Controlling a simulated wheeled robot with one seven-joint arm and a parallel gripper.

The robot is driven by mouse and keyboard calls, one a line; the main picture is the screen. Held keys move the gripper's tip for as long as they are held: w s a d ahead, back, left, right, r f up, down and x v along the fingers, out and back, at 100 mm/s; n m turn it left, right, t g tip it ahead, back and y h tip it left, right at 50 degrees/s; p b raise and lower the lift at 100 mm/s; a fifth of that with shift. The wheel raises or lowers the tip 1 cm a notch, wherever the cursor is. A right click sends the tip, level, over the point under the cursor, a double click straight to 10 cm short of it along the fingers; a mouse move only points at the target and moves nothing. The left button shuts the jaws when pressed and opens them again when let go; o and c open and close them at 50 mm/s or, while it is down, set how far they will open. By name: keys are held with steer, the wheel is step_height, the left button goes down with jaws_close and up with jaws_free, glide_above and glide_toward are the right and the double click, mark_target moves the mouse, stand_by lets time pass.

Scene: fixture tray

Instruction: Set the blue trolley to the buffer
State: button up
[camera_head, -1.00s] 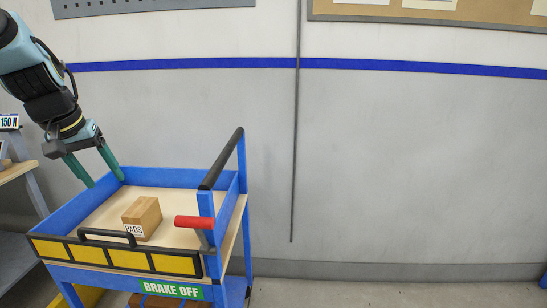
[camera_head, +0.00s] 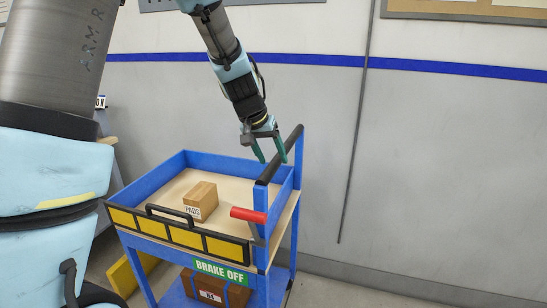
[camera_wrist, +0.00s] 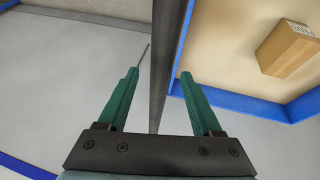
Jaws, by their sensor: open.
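The blue trolley (camera_head: 179,164) stands in front of the wall, with a sign reading "BRAKE OFF" on its front. Its black push bar (camera_head: 281,155) runs along the right side at the top of blue posts. My gripper (camera_head: 271,160) is open at the bar. In the wrist view the bar (camera_wrist: 164,70) passes between the two green fingers of my gripper (camera_wrist: 156,85), with a gap on both sides. No buffer can be made out.
A cardboard box marked "PADS" (camera_head: 201,201) lies in the trolley's top tray, and it also shows in the wrist view (camera_wrist: 290,48). A brown case (camera_head: 215,289) sits on the lower shelf. The floor right of the trolley looks clear.

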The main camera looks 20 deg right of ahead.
steer(key=shift+x, duration=0.85)
steer(key=shift+c, duration=0.3)
jaws_close()
steer(key=shift+a, duration=0.1)
stand_by(0.5)
